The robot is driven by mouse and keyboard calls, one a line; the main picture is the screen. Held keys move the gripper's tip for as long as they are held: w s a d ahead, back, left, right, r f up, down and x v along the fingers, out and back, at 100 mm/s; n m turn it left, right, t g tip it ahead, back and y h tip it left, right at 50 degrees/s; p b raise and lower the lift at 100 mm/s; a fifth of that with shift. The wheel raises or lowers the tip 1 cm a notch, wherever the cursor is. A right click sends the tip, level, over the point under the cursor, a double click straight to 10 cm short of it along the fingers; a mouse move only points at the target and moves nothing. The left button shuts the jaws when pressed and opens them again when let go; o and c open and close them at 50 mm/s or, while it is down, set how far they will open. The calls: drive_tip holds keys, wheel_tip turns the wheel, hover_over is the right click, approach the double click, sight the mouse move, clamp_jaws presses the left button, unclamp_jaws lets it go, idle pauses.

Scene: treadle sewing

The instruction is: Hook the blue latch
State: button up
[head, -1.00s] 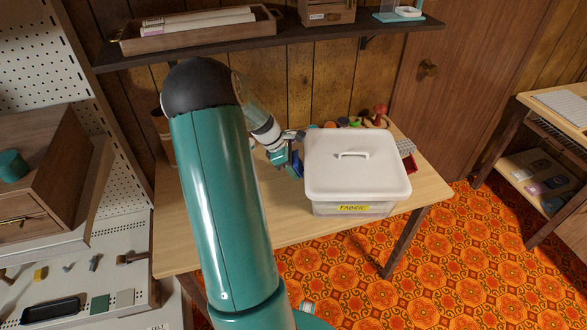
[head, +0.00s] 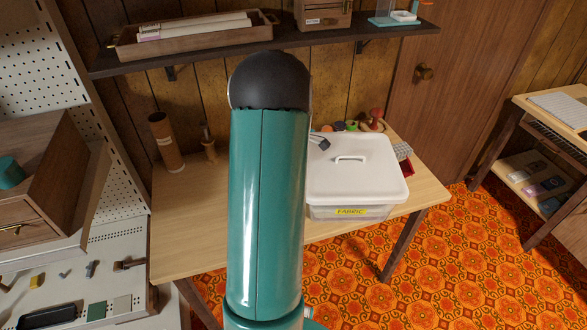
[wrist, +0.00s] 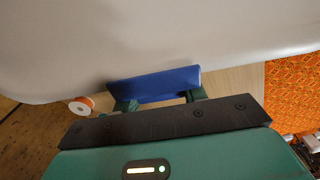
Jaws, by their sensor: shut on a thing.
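The blue latch (wrist: 155,84) is a flat blue bar at the edge of the pale lid in the wrist view. My gripper (wrist: 160,98) is shut on it, with one green finger near each end of the bar. The white lid (wrist: 150,35) fills the upper part of that view. In the head view, the white lidded fabric box (head: 352,168) stands on the table, with a handle on top and a yellow FABRIC label. My arm hides its left side, the latch and most of my gripper there. I cannot tell whether the latch is hooked.
Several coloured spools and a red item lie behind the box. A dark shelf (head: 285,36) with a tray hangs above. An orange-topped spool (wrist: 81,106) shows in the wrist view.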

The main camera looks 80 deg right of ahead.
drive_tip(key=o, duration=1)
drive_tip(key=r, duration=1.3)
drive_tip(key=shift+s+r, duration=0.35)
drive_tip(key=shift+r, duration=0.05)
